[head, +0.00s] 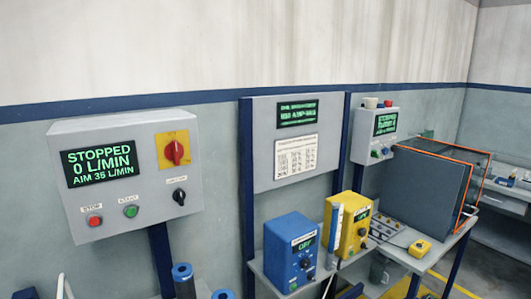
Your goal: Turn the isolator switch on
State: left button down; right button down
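The isolator switch (174,152) is a red rotary knob on a yellow square plate. It sits at the upper right of the grey control box (125,200) on the left of the head view. Its handle looks roughly upright; its position marks are too small to read. The box's display (98,163) reads "STOPPED 0 L/MIN AIM 35 L/MIN". I cannot make out either of my grippers in this view, and nothing touches the switch.
Below the switch are a small black rotary knob (179,197), a green button (131,211) and a red button (95,221). Blue-topped dark cylinders (183,279) stand below the box. A blue unit (291,253) and a yellow unit (354,228) stand to the right. The space before the box looks clear.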

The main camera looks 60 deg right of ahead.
aim_at(174, 151)
jog(key=z, duration=1.5)
